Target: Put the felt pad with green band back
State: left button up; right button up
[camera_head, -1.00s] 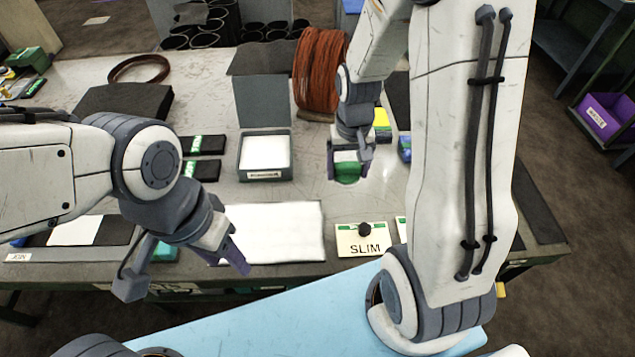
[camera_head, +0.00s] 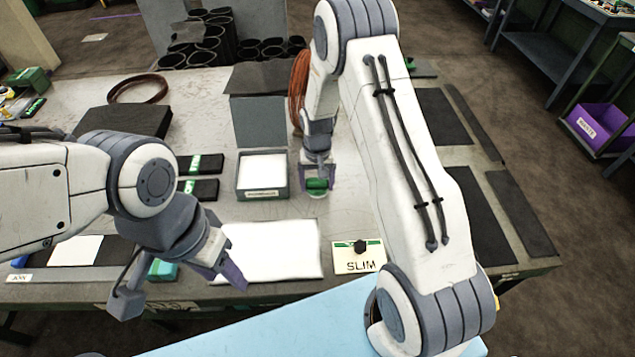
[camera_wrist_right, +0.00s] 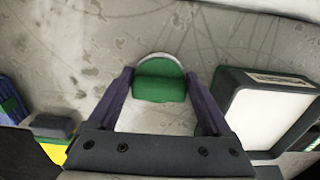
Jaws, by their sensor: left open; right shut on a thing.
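My right gripper (camera_head: 317,180) is shut on the felt pad with green band (camera_head: 317,185), to the right of the grey open box with a white inside (camera_head: 287,190). In the right wrist view, the pad's white rounded edge and green band (camera_wrist_right: 160,82) show between the purple fingers (camera_wrist_right: 160,105); the box's white inside (camera_wrist_right: 265,118) is to the right. I cannot tell whether the pad touches the table. My left gripper (camera_head: 232,272) is open and empty over the table's near edge, left of the white sheet (camera_head: 280,250).
Two black pieces with green bands (camera_head: 200,164) lie left of the box. A SLIM card with a black knob (camera_head: 360,257) lies near the front edge. A dark upright panel (camera_head: 258,120) stands behind the box, with a copper coil (camera_head: 298,90) behind my right gripper.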

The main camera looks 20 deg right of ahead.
jog(key=shift+f, duration=0.3)
jog(key=shift+f, duration=0.15)
jog(key=o, duration=1)
